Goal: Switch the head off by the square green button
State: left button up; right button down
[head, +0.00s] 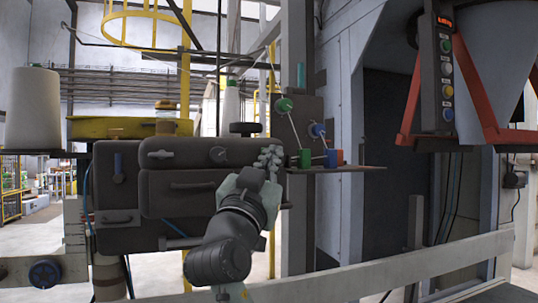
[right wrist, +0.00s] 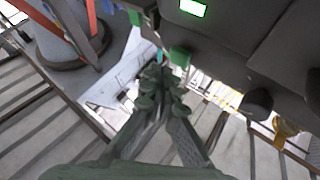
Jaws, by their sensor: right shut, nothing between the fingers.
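The dark grey head (head: 180,175) hangs in the middle of the head view. I cannot tell whether the fingertips touch the button. My left gripper is not in view.
A small red and blue block (head: 336,158) sits right of the green button. A control panel (head: 447,75) with several round buttons stands at the right, beside red brackets. A white thread cone (head: 33,110) stands at the left. A grey rail (head: 400,275) crosses the lower right.

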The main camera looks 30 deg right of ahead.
jog(key=shift+w, duration=0.1)
jog(key=shift+w+d+b, duration=0.15)
jog(key=shift+w+b, duration=0.2)
jog(key=shift+w+d+b, duration=0.1)
jog(key=shift+w+b, duration=0.2)
jog(key=shift+w, duration=0.2)
dwell(0.9)
jog(key=shift+s+a, duration=0.2)
jog(key=shift+s, duration=0.75)
jog(key=shift+s+a+b, duration=0.2)
jog(key=shift+s+a, duration=0.05)
jog(key=shift+s, duration=0.7)
jog(key=shift+s+a+b, duration=0.15)
jog(key=shift+s+a, duration=0.05)
jog(key=shift+s, duration=0.8)
jog(key=shift+s+a+b, duration=0.2)
jog(key=shift+s+a, duration=0.05)
jog(key=shift+s, duration=0.7)
